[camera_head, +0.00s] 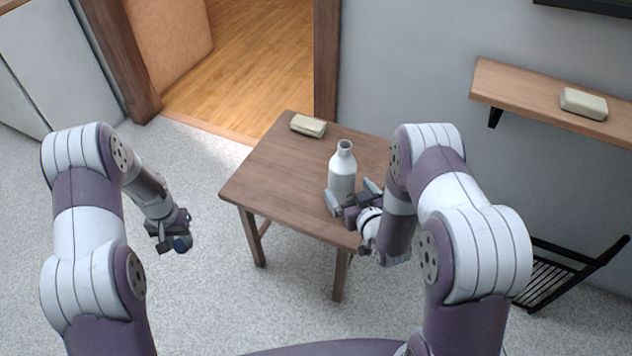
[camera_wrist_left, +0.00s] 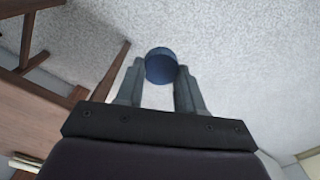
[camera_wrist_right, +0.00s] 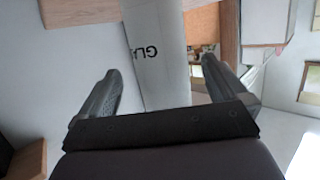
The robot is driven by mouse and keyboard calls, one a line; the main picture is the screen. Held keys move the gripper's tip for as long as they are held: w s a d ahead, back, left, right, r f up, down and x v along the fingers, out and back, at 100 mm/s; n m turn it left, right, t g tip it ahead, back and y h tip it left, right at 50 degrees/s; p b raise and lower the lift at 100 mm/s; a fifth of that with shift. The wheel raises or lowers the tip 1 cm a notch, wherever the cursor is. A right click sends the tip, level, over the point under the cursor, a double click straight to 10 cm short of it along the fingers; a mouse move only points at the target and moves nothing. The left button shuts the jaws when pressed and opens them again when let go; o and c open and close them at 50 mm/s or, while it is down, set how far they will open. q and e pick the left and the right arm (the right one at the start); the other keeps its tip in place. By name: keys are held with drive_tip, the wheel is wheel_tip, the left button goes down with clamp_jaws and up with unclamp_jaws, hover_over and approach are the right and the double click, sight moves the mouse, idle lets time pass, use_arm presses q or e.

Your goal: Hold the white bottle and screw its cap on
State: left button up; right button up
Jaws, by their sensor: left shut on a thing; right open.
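The white bottle (camera_head: 343,172) stands upright on the wooden table (camera_head: 272,165), its dark mouth open on top with no cap on it. My right gripper (camera_head: 351,200) is open at the bottle's lower body. In the right wrist view the bottle (camera_wrist_right: 160,50), with dark lettering, shows between the spread fingers (camera_wrist_right: 160,85). My left gripper (camera_head: 178,240) is off to the left of the table, over the floor. It is shut on a round blue cap (camera_wrist_left: 160,66), which sits between the fingertips in the left wrist view.
A pale soap-like block (camera_head: 308,126) lies on the table's back left. A wooden wall shelf (camera_head: 530,100) at right holds a similar block (camera_head: 583,104). A black slatted rack (camera_head: 560,275) stands on the floor at right. The table's left part is clear.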

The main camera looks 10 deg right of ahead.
sight(347, 192)
use_arm(q)
drive_tip(key=shift+f+b, duration=0.85)
use_arm(e)
drive_tip(key=x, duration=0.2)
drive_tip(key=f+x, duration=0.1)
drive_tip(key=x, duration=0.1)
drive_tip(key=shift+w+a+f, duration=0.1)
drive_tip(key=shift+w+a, duration=0.05)
drive_tip(key=shift+w, duration=0.3)
drive_tip(key=c, duration=1.3)
